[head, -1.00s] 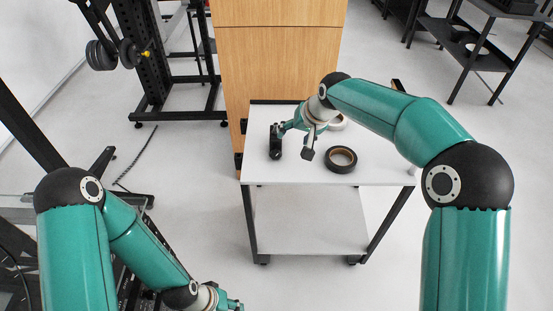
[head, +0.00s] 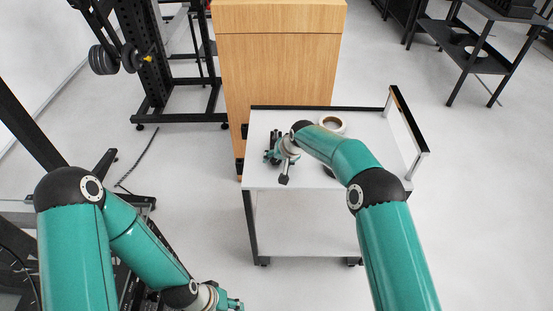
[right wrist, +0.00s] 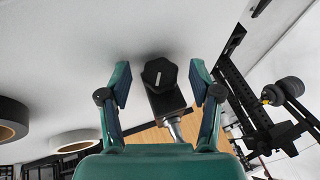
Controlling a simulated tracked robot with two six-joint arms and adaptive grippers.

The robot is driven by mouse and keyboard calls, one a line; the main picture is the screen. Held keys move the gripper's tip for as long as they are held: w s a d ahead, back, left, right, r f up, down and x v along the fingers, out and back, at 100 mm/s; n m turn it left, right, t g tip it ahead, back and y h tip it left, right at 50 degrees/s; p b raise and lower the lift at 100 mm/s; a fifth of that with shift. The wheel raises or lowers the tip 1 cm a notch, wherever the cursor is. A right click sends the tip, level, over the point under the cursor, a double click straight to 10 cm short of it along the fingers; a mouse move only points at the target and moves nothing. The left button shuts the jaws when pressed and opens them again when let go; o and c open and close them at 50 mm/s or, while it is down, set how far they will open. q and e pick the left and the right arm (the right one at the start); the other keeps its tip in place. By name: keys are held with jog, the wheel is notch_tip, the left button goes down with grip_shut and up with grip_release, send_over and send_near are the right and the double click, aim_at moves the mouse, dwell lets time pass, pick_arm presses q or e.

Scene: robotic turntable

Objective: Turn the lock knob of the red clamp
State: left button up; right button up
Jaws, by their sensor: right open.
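A black lock knob (right wrist: 159,73) with a pale mark on its face sits on a dark block-like body (right wrist: 166,102) in the right wrist view. A metal rod shows below that body. I see no red on it. My right gripper (right wrist: 160,80) is open, with one finger on each side of the knob and visible gaps on both sides. In the head view my right gripper (head: 271,155) is at the left side of the white cart top and partly covers the dark clamp (head: 275,136). My left gripper (head: 234,304) is at the bottom edge, away from the cart; its fingers are too small to judge.
On the white cart (head: 262,177) lie a pale tape roll (head: 341,127) and a black tape roll (head: 328,171) partly hidden by my right arm. A raised black-topped rail (head: 408,118) stands on the right. A wooden cabinet (head: 277,70) stands behind.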

jog(key=shift+f, duration=0.2)
jog(key=c, duration=1.2)
jog(key=shift+o, duration=0.2)
jog(key=shift+a+f+n+h+b, duration=0.15)
jog(key=shift+a+n+h+b, duration=0.2)
jog(key=shift+h+b, duration=0.85)
jog(key=shift+r+h, duration=0.2)
jog(key=shift+h, duration=0.6)
jog(key=o, duration=1.2)
jog(key=shift+c, duration=0.2)
